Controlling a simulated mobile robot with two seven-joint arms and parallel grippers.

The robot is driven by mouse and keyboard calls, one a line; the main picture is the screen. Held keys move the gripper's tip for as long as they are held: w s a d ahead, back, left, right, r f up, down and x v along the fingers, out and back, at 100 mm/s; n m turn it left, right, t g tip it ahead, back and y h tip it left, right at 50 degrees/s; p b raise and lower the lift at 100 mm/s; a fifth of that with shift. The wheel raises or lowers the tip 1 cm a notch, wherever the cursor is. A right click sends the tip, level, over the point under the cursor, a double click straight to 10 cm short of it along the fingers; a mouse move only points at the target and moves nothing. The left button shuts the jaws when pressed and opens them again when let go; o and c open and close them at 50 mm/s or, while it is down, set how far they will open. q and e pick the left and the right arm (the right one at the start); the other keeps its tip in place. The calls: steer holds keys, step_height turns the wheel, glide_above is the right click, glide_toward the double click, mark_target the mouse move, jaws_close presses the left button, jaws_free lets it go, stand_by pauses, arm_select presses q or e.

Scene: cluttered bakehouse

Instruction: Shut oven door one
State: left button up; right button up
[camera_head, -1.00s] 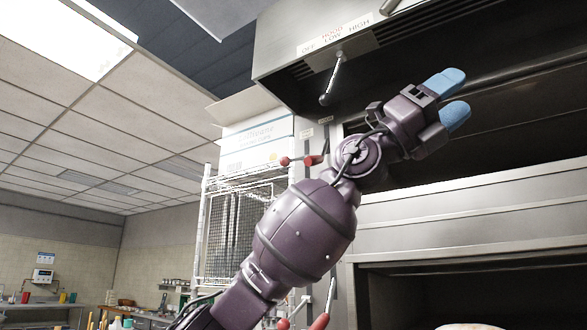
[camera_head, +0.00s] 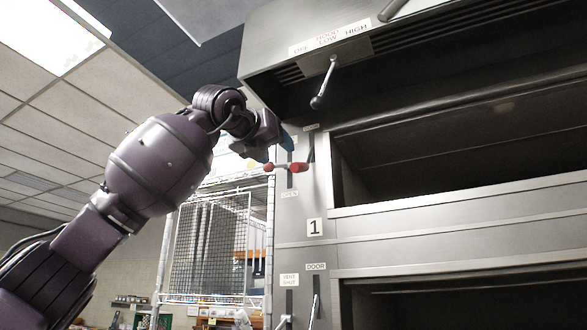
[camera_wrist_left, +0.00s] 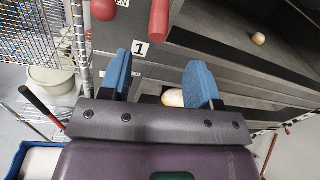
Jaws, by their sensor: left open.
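The upper oven chamber (camera_head: 460,150) stands open and dark. The "1" plate (camera_head: 314,227) is left of the sill below it. Two red-ended levers stick out above the plate: one with a ball knob (camera_head: 268,167), one with a longer grip (camera_head: 299,168). In the wrist view the ball (camera_wrist_left: 104,9) and the grip (camera_wrist_left: 158,18) are at the top edge. My left gripper (camera_head: 284,140) is just above and beside the levers in the head view; contact cannot be told. Its blue fingers (camera_wrist_left: 158,80) are open and empty in the wrist view. The right gripper is out of view.
A lower oven chamber (camera_head: 470,305) is also open, with its "DOOR" label (camera_head: 316,267) left of it. A hood lever (camera_head: 325,83) hangs above. A wire rack (camera_head: 215,250) stands left of the oven. A loaf (camera_wrist_left: 258,38) lies inside the oven.

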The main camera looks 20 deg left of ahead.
mark_target(293, 164)
arm_select(q)
steer(key=w, duration=0.3)
steer(key=w+p, duration=0.1)
steer(key=w, duration=0.2)
steer(key=w+d+p, duration=0.1)
steer(key=w, duration=0.2)
steer(key=shift+w+r, duration=0.1)
steer(key=shift+w, duration=0.1)
steer(key=shift+w+p, duration=0.35)
steer(key=shift+w, duration=0.4)
steer(key=c, duration=1)
steer(key=shift+s, duration=0.1)
jaws_close()
